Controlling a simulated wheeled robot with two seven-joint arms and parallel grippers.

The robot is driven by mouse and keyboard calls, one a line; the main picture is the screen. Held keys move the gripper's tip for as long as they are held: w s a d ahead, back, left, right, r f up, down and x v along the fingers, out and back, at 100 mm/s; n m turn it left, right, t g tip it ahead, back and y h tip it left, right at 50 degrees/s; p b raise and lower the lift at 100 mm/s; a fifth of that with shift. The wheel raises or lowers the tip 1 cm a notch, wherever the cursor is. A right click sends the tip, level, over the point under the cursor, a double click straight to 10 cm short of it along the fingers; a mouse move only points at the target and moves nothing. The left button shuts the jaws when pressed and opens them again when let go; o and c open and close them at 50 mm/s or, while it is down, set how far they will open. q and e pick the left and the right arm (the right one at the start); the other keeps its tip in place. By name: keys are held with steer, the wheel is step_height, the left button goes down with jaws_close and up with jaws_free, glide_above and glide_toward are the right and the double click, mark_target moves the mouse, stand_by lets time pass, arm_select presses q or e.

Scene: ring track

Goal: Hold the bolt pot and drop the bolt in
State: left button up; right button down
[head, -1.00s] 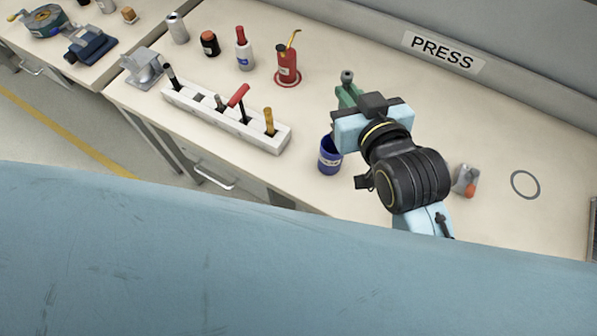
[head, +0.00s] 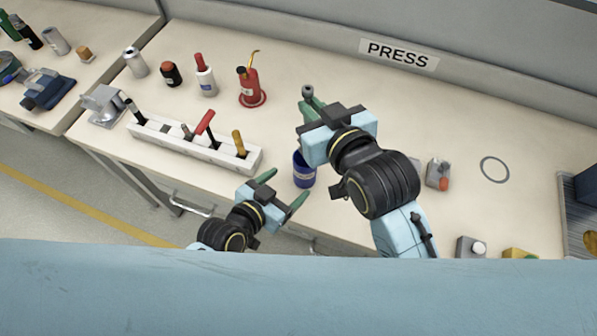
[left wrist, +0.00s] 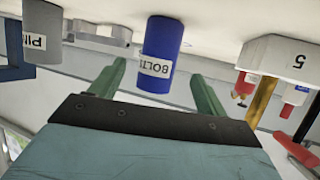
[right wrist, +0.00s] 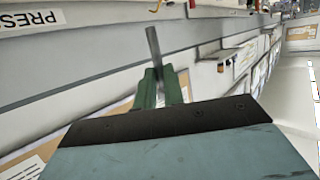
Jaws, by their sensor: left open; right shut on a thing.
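The bolt pot is a blue cup (head: 304,172) with a white label, upright on the bench near its front edge. In the left wrist view the pot (left wrist: 160,45) shows beyond and between my left fingers, its label reading as BOLTS. My left gripper (head: 284,187) is open and empty, just in front and left of the pot. My right gripper (head: 309,103) is shut on the bolt, a grey metal piece (head: 307,90), held above the bench beyond the pot. In the right wrist view the bolt's shank (right wrist: 152,45) sticks out past the fingertips.
A white tool rack (head: 190,148) with several tools stands left of the pot. A red oil can (head: 250,88) and bottles stand behind it. A grey and orange item (head: 438,175) and a grey ring (head: 495,169) lie to the right. A grey pot (left wrist: 42,35) shows in the left wrist view.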

mark_target(298, 176)
arm_select(q)
steer(key=x, duration=0.8)
steer(key=shift+w+d+f, duration=0.1)
steer(key=shift+d, duration=0.05)
steer(key=c, duration=1.1)
steer(key=shift+o, duration=0.2)
